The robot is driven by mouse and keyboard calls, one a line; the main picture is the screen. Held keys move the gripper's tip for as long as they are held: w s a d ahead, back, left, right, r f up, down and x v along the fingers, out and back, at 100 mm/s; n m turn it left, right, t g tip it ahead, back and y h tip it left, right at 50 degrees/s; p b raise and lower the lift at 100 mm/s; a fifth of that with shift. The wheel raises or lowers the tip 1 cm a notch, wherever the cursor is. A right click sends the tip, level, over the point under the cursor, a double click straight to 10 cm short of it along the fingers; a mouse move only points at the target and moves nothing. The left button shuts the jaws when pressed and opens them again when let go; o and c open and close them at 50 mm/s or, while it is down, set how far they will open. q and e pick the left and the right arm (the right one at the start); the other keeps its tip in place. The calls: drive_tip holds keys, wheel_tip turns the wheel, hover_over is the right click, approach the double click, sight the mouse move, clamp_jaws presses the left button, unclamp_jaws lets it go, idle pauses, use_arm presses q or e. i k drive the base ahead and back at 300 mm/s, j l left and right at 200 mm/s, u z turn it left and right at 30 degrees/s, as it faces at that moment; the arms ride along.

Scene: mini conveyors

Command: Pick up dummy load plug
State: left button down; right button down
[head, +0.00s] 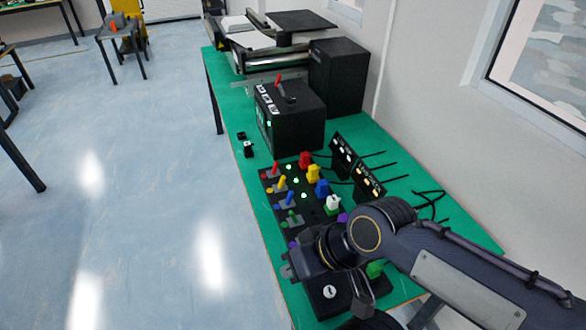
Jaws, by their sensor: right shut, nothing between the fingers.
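A black control panel (264,181) on the green bench carries rows of coloured levers and plugs, including a red plug (305,160), a yellow plug (313,174), a blue plug (321,188) and a white plug (333,203). I cannot tell which piece is the dummy load plug. Two small black pieces, one with a white part (248,150), lie on the bench beyond the panel. My right gripper (362,298) is shut and empty above the near end of the panel, and my right arm hides part of it. My left gripper is out of view.
A black box with a red lever (290,118) and a black cabinet (338,77) stand farther back on the green bench (420,185).

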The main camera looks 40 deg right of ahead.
sight(332, 203)
drive_tip(key=z, duration=1.65)
drive_tip(key=k+j, duration=0.15)
drive_tip(key=j, duration=0.25)
drive_tip(key=i+j, duration=0.15)
drive_tip(key=j, duration=0.2)
drive_tip(key=i+j+u, duration=0.1)
drive_tip(key=j, duration=0.25)
drive_tip(key=i+j, duration=0.15)
drive_tip(key=j, duration=0.2)
drive_tip(key=i+j, duration=0.15)
drive_tip(key=i, duration=0.35)
drive_tip(key=u, duration=0.05)
